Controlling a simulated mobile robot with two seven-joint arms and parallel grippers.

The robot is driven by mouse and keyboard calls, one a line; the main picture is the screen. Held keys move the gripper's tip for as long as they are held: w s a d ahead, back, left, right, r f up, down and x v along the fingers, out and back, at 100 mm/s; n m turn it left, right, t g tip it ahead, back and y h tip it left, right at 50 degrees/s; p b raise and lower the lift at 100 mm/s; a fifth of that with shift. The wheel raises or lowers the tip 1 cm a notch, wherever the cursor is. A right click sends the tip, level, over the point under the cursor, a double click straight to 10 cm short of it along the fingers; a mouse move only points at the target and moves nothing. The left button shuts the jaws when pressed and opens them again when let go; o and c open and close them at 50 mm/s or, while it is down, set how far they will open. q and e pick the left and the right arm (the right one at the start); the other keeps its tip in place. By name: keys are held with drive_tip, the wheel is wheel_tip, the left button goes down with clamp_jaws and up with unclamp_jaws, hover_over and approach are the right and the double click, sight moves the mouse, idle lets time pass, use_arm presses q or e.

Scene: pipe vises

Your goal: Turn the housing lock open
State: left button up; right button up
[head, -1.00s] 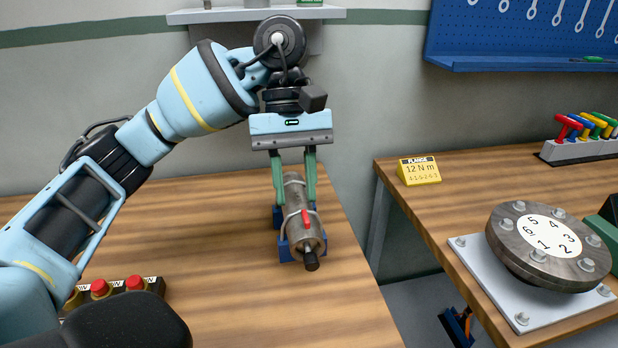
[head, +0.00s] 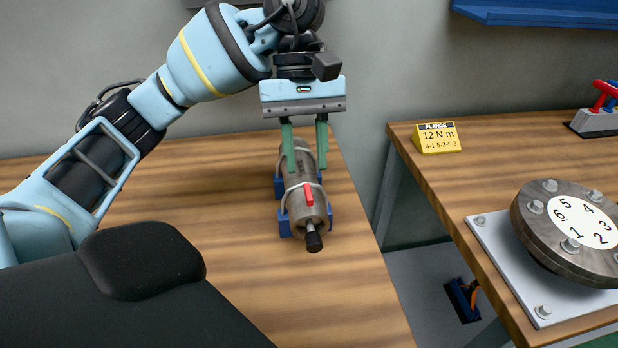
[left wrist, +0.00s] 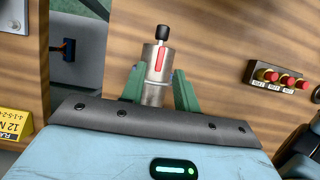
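The housing is a grey metal cylinder (head: 312,217) with a black knob at its near end, lying in blue vise supports (head: 285,224) on the left bench. A red lever (head: 309,194), which looks like its lock, lies on top, roughly along the cylinder. My left gripper (head: 307,169) points down at the far half of the housing, its green fingers apart. In the head view the left finger overlaps the cylinder and the right finger is at its right side; contact is unclear. The left wrist view shows the red lever (left wrist: 159,59) beyond the fingers. My right gripper is not in view.
A yellow 12 N m sign (head: 437,138) and a numbered bolted flange (head: 580,228) are on the right bench, across a gap. Bare bench lies around the vise.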

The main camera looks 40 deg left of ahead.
sight(308, 190)
use_arm(q)
drive_tip(key=shift+x, duration=2)
clamp_jaws()
